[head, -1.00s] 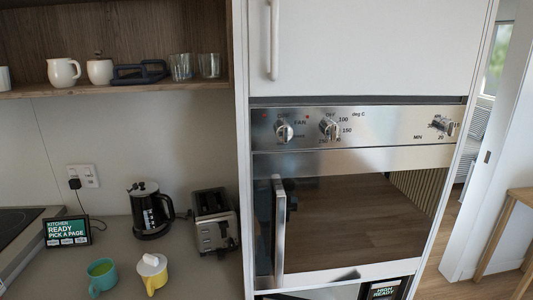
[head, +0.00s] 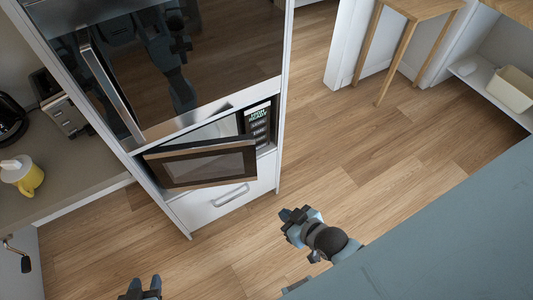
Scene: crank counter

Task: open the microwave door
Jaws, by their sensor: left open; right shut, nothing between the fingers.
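The microwave (head: 258,122) sits in the tall white cabinet below the oven, its dark control panel at the right. My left gripper (head: 143,289) is at the bottom edge of the head view, open and away from the door, partly cut off. My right gripper (head: 290,222) is shut and empty, over the floor to the right of the door and apart from it.
The oven (head: 190,60) above has a long metal handle (head: 111,90) and reflects my arms. A white drawer (head: 222,200) is below the microwave. Open wood floor (head: 370,180) lies to the right.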

